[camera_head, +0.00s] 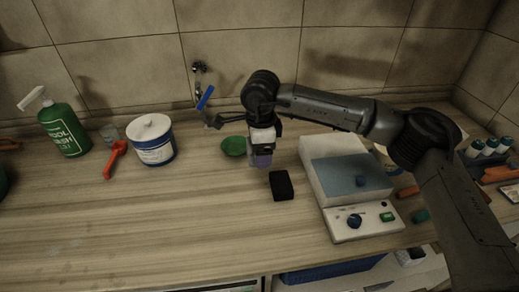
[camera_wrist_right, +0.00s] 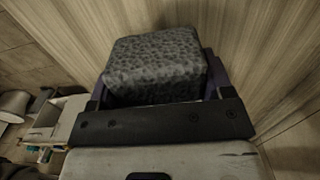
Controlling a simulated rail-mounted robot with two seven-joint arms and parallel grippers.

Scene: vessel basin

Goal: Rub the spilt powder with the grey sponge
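The grey speckled sponge (camera_wrist_right: 155,65) sits between the purple fingers of my right gripper (camera_wrist_right: 158,88) in the right wrist view. The fingers show at its two sides and appear shut on it. In the head view my right gripper (camera_head: 262,161) points down over the counter, in front of the green bowl (camera_head: 233,146). The sponge cannot be made out there behind the near finger. I cannot make out the spilt powder in either view. My left gripper is not in view.
A black block (camera_head: 282,186) lies just right of and nearer than my right gripper. A white balance (camera_head: 350,218) stands to its right. A white tub (camera_head: 152,141), red tool (camera_head: 115,158) and green bottle (camera_head: 64,130) stand at left. The front-left counter (camera_head: 150,220) is clear.

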